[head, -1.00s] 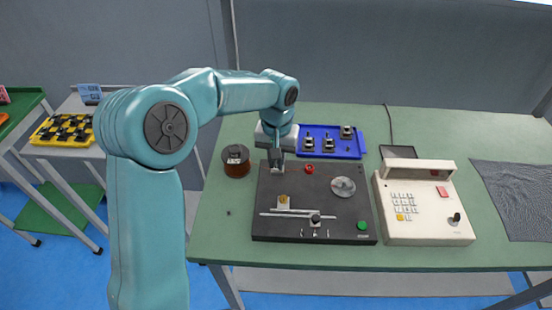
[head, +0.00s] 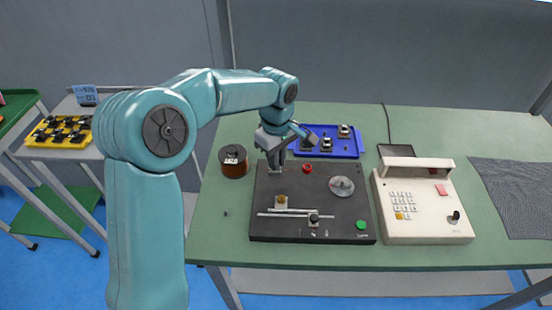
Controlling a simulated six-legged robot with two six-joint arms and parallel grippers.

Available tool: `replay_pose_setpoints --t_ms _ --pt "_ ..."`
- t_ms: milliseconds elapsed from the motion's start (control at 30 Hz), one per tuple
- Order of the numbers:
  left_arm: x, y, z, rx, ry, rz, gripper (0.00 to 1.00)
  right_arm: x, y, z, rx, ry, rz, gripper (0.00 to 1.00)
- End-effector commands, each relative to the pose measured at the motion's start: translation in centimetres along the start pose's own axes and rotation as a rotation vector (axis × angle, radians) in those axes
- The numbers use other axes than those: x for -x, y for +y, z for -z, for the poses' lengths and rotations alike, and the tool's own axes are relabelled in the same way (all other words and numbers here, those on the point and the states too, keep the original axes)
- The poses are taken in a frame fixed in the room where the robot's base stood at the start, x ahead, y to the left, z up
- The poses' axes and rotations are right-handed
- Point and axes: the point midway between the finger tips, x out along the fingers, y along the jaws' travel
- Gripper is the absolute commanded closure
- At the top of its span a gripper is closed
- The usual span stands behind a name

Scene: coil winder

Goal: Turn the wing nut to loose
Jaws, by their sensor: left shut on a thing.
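The coil winder (head: 340,220) is a dark flat unit in the middle of the green table. My left gripper (head: 275,160) points down at its far left corner and is shut on the wing nut there. The fingers hide the wing nut, so its shape and angle cannot be seen. A small pale fitting shows just below the fingertips. My right gripper is not in view.
A copper wire spool (head: 234,161) stands left of the winder. A blue tray (head: 349,146) with several small parts lies behind it. A cream keypad controller (head: 425,225) stands to the right, and a dark mat (head: 510,195) lies beyond. The winder bears a red button (head: 307,168), a disc (head: 342,187) and a green button (head: 361,224).

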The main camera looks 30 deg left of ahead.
Motion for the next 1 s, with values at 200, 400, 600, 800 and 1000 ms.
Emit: replay_pose_setpoints --t_ms 200,400,600,800,1000 --pt "0.08 0.2 0.18 0.203 0.005 -0.005 1.0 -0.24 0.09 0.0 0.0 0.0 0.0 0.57" --pt "0.1 0.31 0.24 0.39 0.005 -0.006 1.0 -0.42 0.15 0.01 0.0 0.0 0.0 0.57" --pt "0.11 0.39 0.3 0.554 0.004 -0.006 1.0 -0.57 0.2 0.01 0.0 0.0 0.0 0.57" --pt "0.11 0.42 0.34 0.679 0.004 -0.006 1.0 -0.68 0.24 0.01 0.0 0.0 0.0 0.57" --pt "0.12 0.43 0.37 0.758 0.004 -0.005 1.0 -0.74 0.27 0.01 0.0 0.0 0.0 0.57"
